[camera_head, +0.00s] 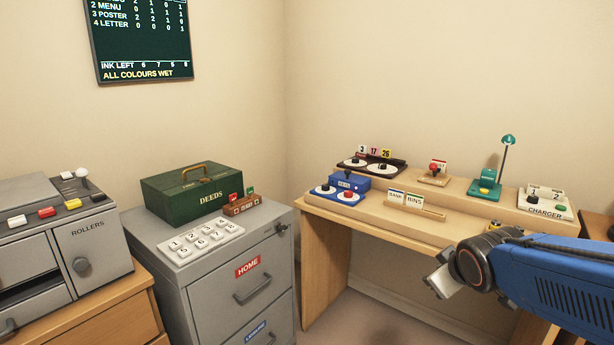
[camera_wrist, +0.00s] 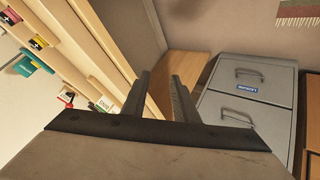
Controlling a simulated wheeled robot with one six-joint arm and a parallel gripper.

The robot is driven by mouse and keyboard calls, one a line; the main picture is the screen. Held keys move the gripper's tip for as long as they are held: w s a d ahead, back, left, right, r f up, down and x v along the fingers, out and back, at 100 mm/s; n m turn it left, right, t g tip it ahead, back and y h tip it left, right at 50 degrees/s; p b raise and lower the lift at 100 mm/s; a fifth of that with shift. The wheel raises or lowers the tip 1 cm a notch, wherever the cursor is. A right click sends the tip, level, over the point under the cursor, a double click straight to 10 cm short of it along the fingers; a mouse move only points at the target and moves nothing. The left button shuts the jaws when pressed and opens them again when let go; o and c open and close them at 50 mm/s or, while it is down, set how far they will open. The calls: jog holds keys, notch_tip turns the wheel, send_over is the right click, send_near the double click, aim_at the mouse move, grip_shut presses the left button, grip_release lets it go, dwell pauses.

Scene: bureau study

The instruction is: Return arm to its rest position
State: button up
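My gripper (camera_head: 441,279) hangs in free air in front of the desk at the right in the head view, at the end of my blue arm. In the wrist view my gripper (camera_wrist: 160,88) shows two dark fingers standing apart. Nothing is between them, only the wooden desk side and floor behind. The fingertips are hard to make out in the head view. My gripper touches nothing that I can see.
The wooden desk (camera_head: 435,230) carries a charger (camera_head: 544,204), a teal lamp-like stand (camera_head: 486,187) and a blue box (camera_head: 349,183). A grey filing cabinet (camera_head: 237,307) holds the green DEEDS box (camera_head: 192,192). A ROLLERS machine (camera_head: 97,239) stands left.

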jog(key=s+a+f+m+g+y, duration=0.1)
jog(key=s+m+g, duration=0.3)
jog(key=s, duration=1.5)
jog(key=shift+s+a+f+m, duration=0.3)
jog(key=shift+f+m, duration=0.2)
jog(key=shift+m, duration=0.7)
jog(key=shift+w, duration=0.1)
